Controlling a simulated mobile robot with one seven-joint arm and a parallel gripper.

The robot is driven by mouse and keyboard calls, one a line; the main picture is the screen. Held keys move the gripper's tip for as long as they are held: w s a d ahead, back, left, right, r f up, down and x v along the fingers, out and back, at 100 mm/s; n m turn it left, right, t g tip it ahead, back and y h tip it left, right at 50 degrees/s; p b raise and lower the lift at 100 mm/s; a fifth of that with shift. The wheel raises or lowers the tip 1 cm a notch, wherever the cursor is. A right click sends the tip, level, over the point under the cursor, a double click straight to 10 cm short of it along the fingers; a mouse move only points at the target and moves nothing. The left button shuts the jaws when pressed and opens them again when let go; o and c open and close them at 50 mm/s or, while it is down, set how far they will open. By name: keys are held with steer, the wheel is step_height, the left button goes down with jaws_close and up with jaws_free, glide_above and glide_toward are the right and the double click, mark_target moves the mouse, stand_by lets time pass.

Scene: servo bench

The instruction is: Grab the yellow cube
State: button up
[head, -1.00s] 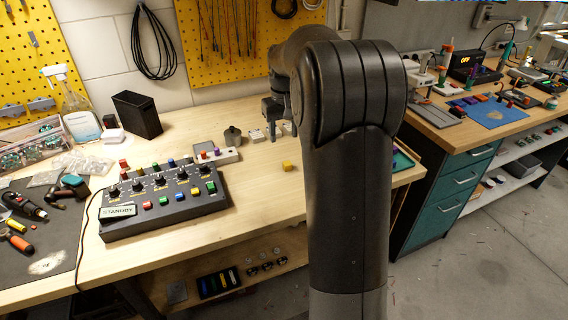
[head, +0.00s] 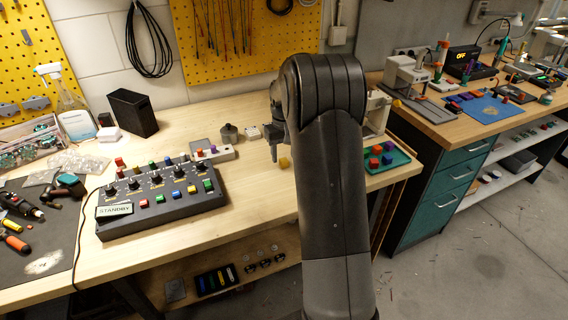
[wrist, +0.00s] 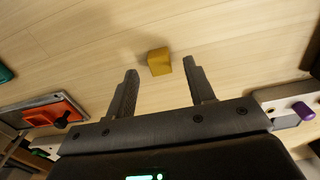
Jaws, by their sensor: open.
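The yellow cube (head: 284,162) sits on the wooden bench top, right of the control box. My gripper (head: 273,158) is just left of the cube in the head view, pointing down and partly hidden by my arm. In the wrist view the yellow cube (wrist: 159,61) lies just beyond the gap between the two fingertips of my gripper (wrist: 161,75). The fingers are spread apart with nothing between them. The cube does not appear to be touched by either finger.
A control box (head: 160,200) with knobs and coloured buttons stands to the left. A small plate with a purple knob (head: 214,151) and a grey weight (head: 228,133) are behind the gripper. A green tray (head: 388,160) with red and purple cubes is at the right.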

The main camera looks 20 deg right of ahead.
step_height(320, 180, down, 2)
steer(key=shift+f, duration=0.15)
steer(key=c, duration=1.1)
